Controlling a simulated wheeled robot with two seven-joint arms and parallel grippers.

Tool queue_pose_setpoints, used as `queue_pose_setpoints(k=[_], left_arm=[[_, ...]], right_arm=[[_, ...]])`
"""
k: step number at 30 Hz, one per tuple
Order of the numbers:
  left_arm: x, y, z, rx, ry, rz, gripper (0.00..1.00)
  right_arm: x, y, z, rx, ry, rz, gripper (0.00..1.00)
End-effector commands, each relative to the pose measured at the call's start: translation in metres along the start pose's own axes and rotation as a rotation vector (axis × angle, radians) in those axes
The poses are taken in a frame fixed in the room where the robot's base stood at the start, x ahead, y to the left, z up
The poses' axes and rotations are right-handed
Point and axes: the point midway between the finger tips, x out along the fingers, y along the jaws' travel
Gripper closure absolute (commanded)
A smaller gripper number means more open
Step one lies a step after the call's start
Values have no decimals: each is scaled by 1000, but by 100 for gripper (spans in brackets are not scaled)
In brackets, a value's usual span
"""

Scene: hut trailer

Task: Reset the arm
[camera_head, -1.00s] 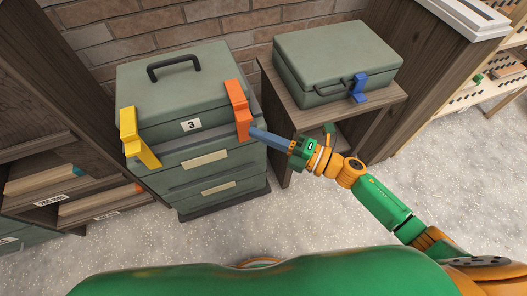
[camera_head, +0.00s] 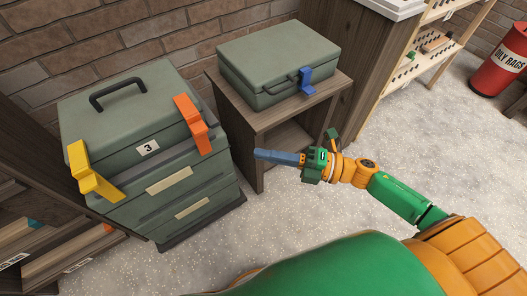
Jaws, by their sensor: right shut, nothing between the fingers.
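My right arm comes in from the lower right, and its gripper (camera_head: 280,157) points left. The gripper is shut and empty, in the air in front of the small wooden stand. It is to the right of the orange latch (camera_head: 194,124) on the green toolbox marked 3 (camera_head: 130,120), clearly apart from it. The yellow latch (camera_head: 92,173) is at the toolbox's left front corner. My left gripper is not in view.
A green case (camera_head: 280,60) with a blue latch (camera_head: 306,82) lies closed on the wooden stand (camera_head: 249,119). Dark shelves (camera_head: 60,235) stand at the left. A red bin (camera_head: 500,62) is at the far right. Floor (camera_head: 400,130) is open at the right.

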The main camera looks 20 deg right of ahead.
Motion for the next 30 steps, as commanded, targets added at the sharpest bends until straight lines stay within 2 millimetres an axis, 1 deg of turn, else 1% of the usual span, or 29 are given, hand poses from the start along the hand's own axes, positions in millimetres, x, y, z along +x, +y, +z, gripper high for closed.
queue_pose_setpoints(k=[5,7,8,10,11,12,13,14,15,17,18,20,21,23,24,25,26,27,29,30], left_arm=[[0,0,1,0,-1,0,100],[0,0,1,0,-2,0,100],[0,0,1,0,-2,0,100],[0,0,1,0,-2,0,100],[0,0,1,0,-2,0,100],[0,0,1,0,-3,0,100],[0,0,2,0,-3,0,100],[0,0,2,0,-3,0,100],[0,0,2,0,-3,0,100],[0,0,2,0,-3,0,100],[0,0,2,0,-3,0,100],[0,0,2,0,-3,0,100],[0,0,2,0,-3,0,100],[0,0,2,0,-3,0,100],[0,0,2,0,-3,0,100],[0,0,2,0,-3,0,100],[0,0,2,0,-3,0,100],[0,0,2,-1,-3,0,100],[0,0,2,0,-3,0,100],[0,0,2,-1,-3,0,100]], right_arm=[[0,0,0,1,-2,0,100],[-1,-8,8,37,-45,-8,100],[-4,-16,16,77,-94,-17,100],[-17,-54,44,239,-280,-52,100],[-27,-77,56,334,-384,-74,100],[-45,-114,67,476,-534,-108,100],[-61,-143,71,584,-645,-135,100],[-76,-172,69,689,-749,-162,100],[-97,-208,60,825,-881,-200,100],[-125,-256,36,1008,-1055,-259,100],[-142,-283,15,1115,-1158,-298,100],[-163,-315,-20,1257,-1291,-355,100],[-174,-332,-44,1338,-1368,-393,100],[-187,-352,-80,1447,-1471,-448,100],[-195,-362,-104,1512,-1534,-483,100],[-200,-368,-122,1557,-1578,-512,100],[-204,-373,-140,1600,-1620,-539,100],[-210,-378,-163,1655,-1674,-578,100],[-216,-384,-199,1732,-1752,-635,100],[-220,-386,-222,1779,-1802,-677,100]])
